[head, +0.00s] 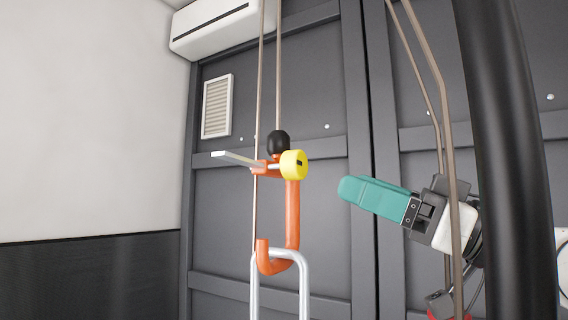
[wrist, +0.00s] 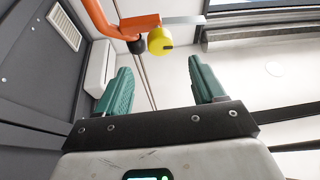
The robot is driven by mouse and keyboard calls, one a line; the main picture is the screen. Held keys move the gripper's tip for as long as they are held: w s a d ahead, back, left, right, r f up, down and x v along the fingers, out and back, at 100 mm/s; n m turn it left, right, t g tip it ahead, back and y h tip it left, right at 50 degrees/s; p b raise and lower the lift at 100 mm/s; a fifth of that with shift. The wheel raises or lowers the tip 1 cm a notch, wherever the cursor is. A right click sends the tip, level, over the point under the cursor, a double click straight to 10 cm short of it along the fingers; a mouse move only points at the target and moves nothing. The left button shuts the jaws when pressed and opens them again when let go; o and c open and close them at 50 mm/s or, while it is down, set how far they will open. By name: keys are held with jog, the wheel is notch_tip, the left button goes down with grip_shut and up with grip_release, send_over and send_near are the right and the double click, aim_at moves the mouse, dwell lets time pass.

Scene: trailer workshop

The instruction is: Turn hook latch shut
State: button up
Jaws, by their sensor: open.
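The hook latch is an orange J-shaped hook (head: 292,215) in the middle of the head view. Its lower curl is at the top of a silver U-shaped bar (head: 304,285); whether they touch is unclear. At its top are a yellow round knob (head: 294,165), a black ball (head: 278,142) and a flat pale metal bar (head: 235,158) pointing left. My gripper (head: 346,189) has teal fingers and is to the right of the hook, apart from it. In the wrist view my gripper (wrist: 159,68) is open and empty, with the yellow knob (wrist: 160,40) beyond the gap between the fingertips.
Thin brown cords (head: 262,90) hang beside the hook, and others (head: 425,90) pass near my arm. Behind are dark grey panelled doors (head: 345,240) with a vent (head: 216,106). A white wall unit (head: 220,25) is at upper left. The space between gripper and hook looks clear.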

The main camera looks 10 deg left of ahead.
aim_at(303, 167)
jog(key=p+x, duration=0.3)
jog(key=x, duration=0.7)
jog(key=shift+a, duration=0.1)
grip_shut()
dwell(0.4)
